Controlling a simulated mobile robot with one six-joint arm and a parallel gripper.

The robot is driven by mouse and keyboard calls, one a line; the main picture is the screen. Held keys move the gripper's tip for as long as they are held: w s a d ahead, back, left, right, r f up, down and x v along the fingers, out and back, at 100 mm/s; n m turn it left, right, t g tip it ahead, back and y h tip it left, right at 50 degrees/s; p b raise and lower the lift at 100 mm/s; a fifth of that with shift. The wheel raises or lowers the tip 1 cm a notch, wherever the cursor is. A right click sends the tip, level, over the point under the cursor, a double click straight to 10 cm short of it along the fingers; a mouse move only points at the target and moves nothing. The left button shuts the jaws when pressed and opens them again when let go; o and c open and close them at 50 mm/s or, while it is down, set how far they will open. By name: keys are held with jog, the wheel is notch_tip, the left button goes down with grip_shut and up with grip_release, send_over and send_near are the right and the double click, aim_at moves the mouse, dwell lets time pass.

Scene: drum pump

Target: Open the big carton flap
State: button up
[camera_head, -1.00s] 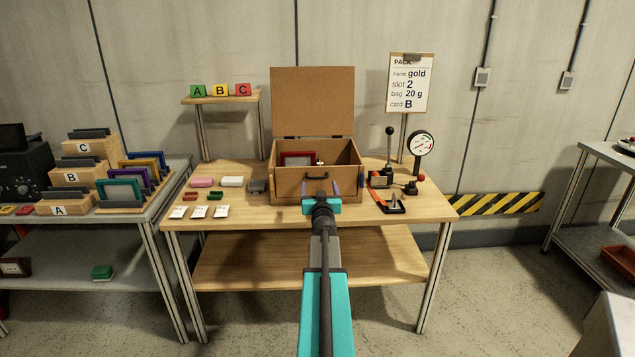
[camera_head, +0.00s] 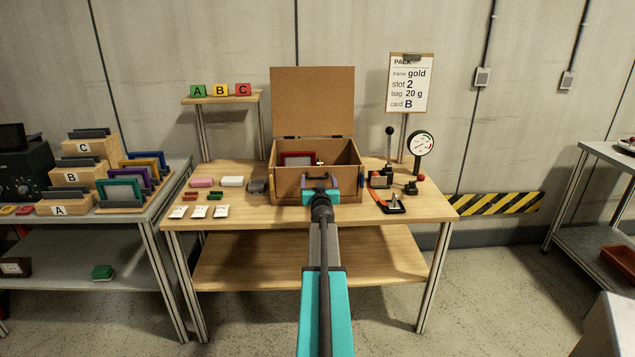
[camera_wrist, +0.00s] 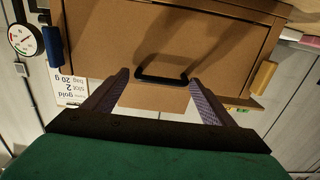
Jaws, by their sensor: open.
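A brown carton (camera_head: 289,186) stands on the wooden table. Its big flap (camera_head: 312,100) stands upright at the back edge, above dark hinges, and the carton's top is open. A dark handle (camera_head: 318,176) sits on the front wall; it shows in the wrist view (camera_wrist: 162,78). My gripper (camera_head: 319,183) is in front of that wall. In the wrist view its open jaws (camera_wrist: 159,80) are spread on either side of the handle, with gaps on both sides. A red-framed item (camera_head: 297,159) is inside the carton; its lower part is hidden.
A gauge (camera_head: 421,142) and lever stand right of the carton. Small blocks and white bags (camera_head: 200,211) lie left of it. A pack card (camera_head: 410,83) stands behind at the right. A blue tab (camera_wrist: 54,47) and a yellow tab (camera_wrist: 264,77) flank the carton.

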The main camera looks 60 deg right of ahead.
jog(key=c, duration=1.2)
jog(key=shift+a, duration=0.1)
jog(key=shift+c, duration=0.2)
jog(key=shift+s, duration=0.1)
jog(key=shift+b, duration=0.3)
